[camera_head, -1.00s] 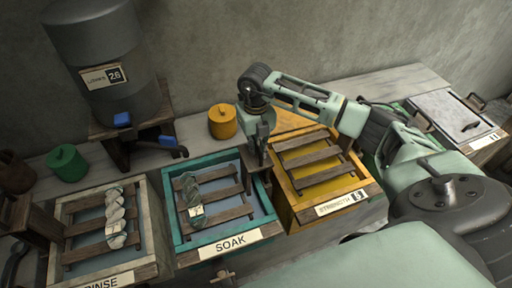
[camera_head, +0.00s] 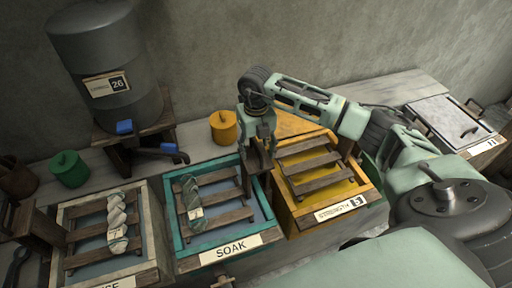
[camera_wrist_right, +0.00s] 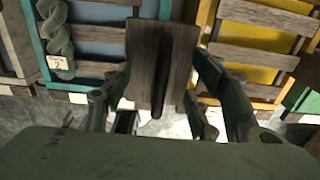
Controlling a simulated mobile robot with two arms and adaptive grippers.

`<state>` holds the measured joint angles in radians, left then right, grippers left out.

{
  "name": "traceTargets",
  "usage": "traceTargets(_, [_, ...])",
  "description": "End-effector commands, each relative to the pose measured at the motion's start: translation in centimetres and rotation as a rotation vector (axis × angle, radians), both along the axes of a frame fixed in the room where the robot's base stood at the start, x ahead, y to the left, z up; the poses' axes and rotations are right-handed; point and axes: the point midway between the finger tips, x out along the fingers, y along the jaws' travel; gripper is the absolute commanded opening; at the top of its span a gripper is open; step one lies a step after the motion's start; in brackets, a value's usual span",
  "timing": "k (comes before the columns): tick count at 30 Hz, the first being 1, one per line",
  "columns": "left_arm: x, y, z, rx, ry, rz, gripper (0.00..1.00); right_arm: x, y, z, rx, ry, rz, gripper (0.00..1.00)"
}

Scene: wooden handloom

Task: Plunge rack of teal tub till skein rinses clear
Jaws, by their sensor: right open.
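The teal tub (camera_head: 179,247) labelled SOAK stands in the middle of the row in the head view. Its slatted wooden rack (camera_head: 229,216) carries a grey-green twisted skein (camera_head: 191,198) with a pale tag. The skein also shows at upper left in the right wrist view (camera_wrist_right: 56,32). My right gripper (camera_head: 260,152) is open over the tub's right side. A wooden rack handle (camera_wrist_right: 145,50) stands between its spread fingers in the wrist view. Finger contact with it cannot be told. My left gripper is not in view.
A pale tub (camera_head: 152,277) with another skein (camera_head: 116,220) is left; a yellow tub (camera_head: 318,220) with an empty rack is right. Behind are a grey barrel (camera_head: 105,60), a green jar (camera_head: 69,170) and a yellow jar (camera_head: 223,128). A metal lid (camera_head: 445,120) lies far right.

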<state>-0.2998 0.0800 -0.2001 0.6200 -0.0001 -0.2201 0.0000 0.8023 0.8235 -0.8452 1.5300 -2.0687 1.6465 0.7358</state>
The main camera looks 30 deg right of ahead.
Motion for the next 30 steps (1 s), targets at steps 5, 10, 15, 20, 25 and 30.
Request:
traceTargets(5, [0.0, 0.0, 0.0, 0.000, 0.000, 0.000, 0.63, 0.0, 0.0, 0.0, 0.000, 0.001, 0.000, 0.73])
traceTargets(10, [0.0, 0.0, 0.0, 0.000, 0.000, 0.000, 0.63, 0.0, 0.0, 0.0, 0.000, 0.001, 0.000, 0.78])
traceTargets(15, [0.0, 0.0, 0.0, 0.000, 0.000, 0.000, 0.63, 0.0, 0.0, 0.0, 0.000, 0.001, 0.000, 0.78])
traceTargets(20, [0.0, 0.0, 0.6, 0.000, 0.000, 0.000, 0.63, 0.0, 0.0, 0.8, 0.000, 0.000, 0.000, 0.78])
traceTargets(25, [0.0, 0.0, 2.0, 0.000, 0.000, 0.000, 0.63, 0.0, 0.0, 2.9, 0.001, -0.001, 0.000, 0.78])
traceTargets(30, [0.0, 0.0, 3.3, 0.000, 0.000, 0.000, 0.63, 0.0, 0.0, 4.9, -0.001, 0.000, 0.000, 0.78])
